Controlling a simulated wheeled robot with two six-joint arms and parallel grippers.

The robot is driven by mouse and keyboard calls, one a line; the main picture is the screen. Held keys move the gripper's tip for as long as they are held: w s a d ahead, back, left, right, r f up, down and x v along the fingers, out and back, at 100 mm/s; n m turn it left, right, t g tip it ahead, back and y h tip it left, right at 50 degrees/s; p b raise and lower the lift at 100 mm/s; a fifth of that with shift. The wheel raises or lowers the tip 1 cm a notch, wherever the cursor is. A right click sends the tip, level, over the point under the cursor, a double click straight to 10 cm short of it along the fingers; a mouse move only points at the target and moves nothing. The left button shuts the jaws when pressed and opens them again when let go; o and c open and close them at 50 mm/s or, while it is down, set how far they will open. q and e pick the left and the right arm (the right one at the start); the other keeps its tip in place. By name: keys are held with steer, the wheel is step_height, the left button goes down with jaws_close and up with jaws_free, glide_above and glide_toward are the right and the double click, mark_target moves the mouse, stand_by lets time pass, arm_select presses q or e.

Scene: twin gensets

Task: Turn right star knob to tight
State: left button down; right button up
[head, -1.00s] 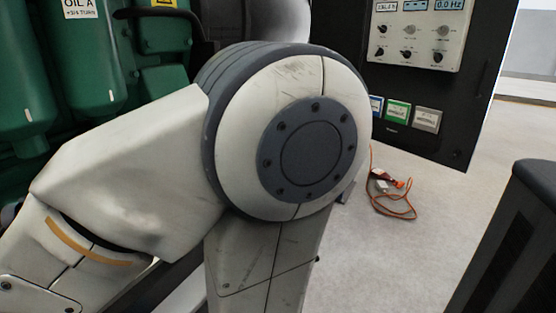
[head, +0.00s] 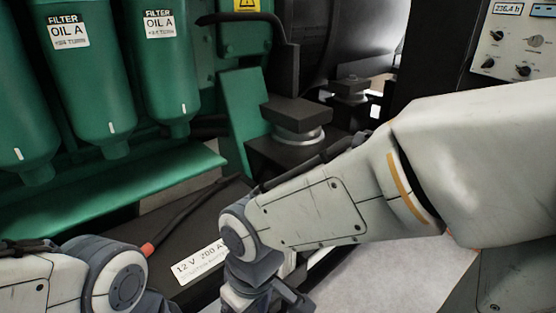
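I cannot make out a star knob in the head view. Three green oil filters, the middle one (head: 92,75) among them, hang at the upper left. My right arm comes in from the right, across the middle. My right gripper (head: 265,300) points down at the bottom edge, in front of a dark box (head: 185,222) with a 12 V label. Its fingertips are cut off by the frame, so its opening cannot be told. Of my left arm only a joint shows at the lower left; its gripper is out of view.
A green ledge (head: 110,192) runs below the filters. Dark mounts (head: 297,118) stand behind my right forearm. A control panel (head: 515,45) with small knobs is at the upper right. Pale floor (head: 375,270) shows below my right arm.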

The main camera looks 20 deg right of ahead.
steer(key=w+d+r+m+p, duration=0.1)
steer(key=w+d+r+p, duration=0.3)
steer(key=r+p, duration=0.4)
steer(key=w+d+r+m+t+p, duration=0.1)
steer(key=w+d+r+p, duration=0.25)
steer(key=r+p, duration=0.4)
steer(key=w+d+r+m+p, duration=0.1)
steer(key=w+d+r+p, duration=0.2)
steer(key=w+r+p, duration=0.35)
steer(key=w+d+f+n+g+h+p, duration=0.1)
steer(key=w+d+f+n+p, duration=0.15)
steer(key=w+n, duration=0.35)
steer(key=w+d+f+n+g+p, duration=0.1)
steer(key=w+f+n, duration=0.2)
steer(key=w+n, duration=0.2)
steer(key=f, duration=1)
steer(key=shift+w+a, duration=0.2)
steer(key=shift+a, duration=0.05)
jaws_close()
